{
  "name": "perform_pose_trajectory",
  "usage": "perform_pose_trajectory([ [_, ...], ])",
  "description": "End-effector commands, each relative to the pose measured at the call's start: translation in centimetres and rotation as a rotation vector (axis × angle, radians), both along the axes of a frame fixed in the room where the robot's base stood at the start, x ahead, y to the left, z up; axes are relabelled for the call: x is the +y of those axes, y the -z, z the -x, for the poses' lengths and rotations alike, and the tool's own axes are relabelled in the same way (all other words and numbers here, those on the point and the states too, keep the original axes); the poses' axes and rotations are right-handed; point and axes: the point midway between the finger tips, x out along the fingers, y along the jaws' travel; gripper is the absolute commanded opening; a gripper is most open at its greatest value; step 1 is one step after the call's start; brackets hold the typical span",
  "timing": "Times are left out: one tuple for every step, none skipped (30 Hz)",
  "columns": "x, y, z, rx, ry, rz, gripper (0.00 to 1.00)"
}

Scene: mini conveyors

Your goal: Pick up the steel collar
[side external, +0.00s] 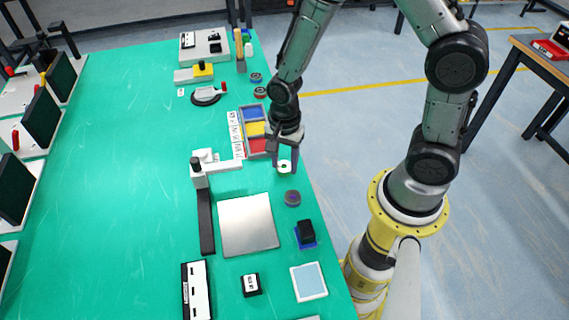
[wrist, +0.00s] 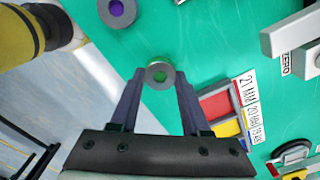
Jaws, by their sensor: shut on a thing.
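The steel collar (wrist: 160,73) is a small grey ring with the green table showing through its hole. It sits between the fingertips of my gripper (wrist: 159,78), which is shut on it. In the side external view my gripper (side external: 284,163) points down near the table's right edge, with the pale collar (side external: 285,167) between its fingers. I cannot tell whether the collar still touches the table. A second, darker ring with a purple centre (side external: 292,197) lies nearby and also shows at the top of the wrist view (wrist: 117,12).
A tray with blue, yellow and red compartments (side external: 243,130) stands close beside my gripper. A white and grey fixture (side external: 201,170) and a bare metal plate (side external: 248,224) are to the left. More rings (side external: 260,92) lie farther back. The table's left middle is clear.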

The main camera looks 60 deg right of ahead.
Motion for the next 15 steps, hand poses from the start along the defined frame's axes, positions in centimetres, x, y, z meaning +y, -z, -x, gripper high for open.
perform_pose_trajectory([
  [0.0, -0.6, -0.1, -0.003, 0.000, 0.000, 0.00],
  [0.0, -1.0, -0.1, -0.004, 0.000, -0.001, 0.00],
  [0.0, -1.7, -0.1, -0.006, 0.000, -0.001, 0.00],
  [0.0, -2.3, -0.1, -0.007, 0.000, -0.001, 0.00],
  [0.0, -2.9, 0.1, -0.006, 0.000, -0.001, 0.00],
  [-0.1, -3.5, 0.7, -0.006, 0.000, -0.001, 0.00],
  [-0.1, -4.0, 1.3, -0.005, 0.000, -0.001, 0.00],
  [-0.2, -4.6, 1.8, -0.007, 0.000, -0.001, 0.00],
  [-0.2, -5.5, 2.4, -0.007, 0.000, -0.001, 0.00],
  [-0.3, -6.1, 2.9, -0.009, 0.000, 0.000, 0.00],
  [-0.3, -6.7, 3.5, -0.008, 0.000, 0.000, 0.00],
  [-0.4, -7.6, 4.2, -0.008, 0.000, 0.000, 0.00],
  [-0.5, -8.2, 4.7, -0.008, 0.000, 0.000, 0.00],
  [-0.5, -8.8, 5.2, -0.009, 0.000, 0.000, 0.00],
  [-0.6, -9.0, 6.3, -0.004, 0.000, -0.001, 0.00],
])
